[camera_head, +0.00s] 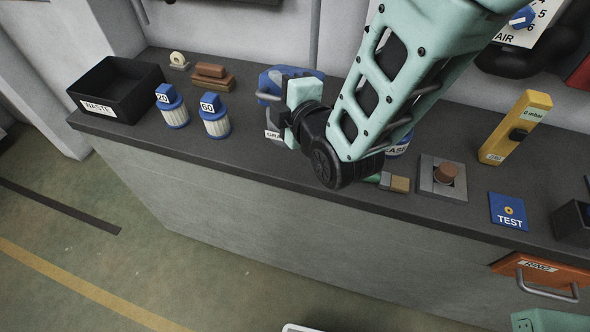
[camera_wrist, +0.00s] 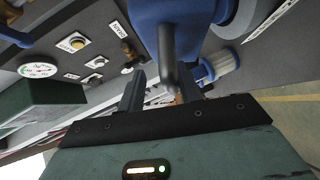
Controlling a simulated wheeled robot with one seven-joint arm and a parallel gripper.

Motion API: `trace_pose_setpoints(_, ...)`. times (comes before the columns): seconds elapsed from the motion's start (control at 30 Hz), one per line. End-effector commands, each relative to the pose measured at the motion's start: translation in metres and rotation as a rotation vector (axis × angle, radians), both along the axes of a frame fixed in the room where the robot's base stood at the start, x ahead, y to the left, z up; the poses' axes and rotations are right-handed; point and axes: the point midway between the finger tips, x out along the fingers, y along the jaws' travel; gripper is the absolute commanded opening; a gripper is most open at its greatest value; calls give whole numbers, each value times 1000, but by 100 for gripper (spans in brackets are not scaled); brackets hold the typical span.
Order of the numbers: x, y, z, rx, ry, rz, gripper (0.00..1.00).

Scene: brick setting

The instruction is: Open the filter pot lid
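The blue filter pot (camera_head: 274,81) stands on the dark bench top, partly hidden behind my arm in the head view. In the wrist view its blue body (camera_wrist: 150,14) fills the upper middle, and a dark grey bar handle (camera_wrist: 168,62) points down toward my gripper. My gripper (camera_wrist: 163,84) has its two dark fingers spread apart, one on each side of the handle's end. I cannot tell whether either finger touches the handle.
A black waste bin (camera_head: 117,91) is at the far left.

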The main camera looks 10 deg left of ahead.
Motion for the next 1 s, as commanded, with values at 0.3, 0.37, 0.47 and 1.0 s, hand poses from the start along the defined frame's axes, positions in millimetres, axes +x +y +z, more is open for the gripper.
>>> trace_pose_setpoints(0.3,-24,2,-51,-23,-282,2,34)
trace_pose_setpoints(0.37,-27,3,-59,-27,-333,3,34)
trace_pose_setpoints(0.47,-30,3,-72,-34,-416,2,34)
trace_pose_setpoints(1.0,-89,-48,-75,-32,-435,1,34)
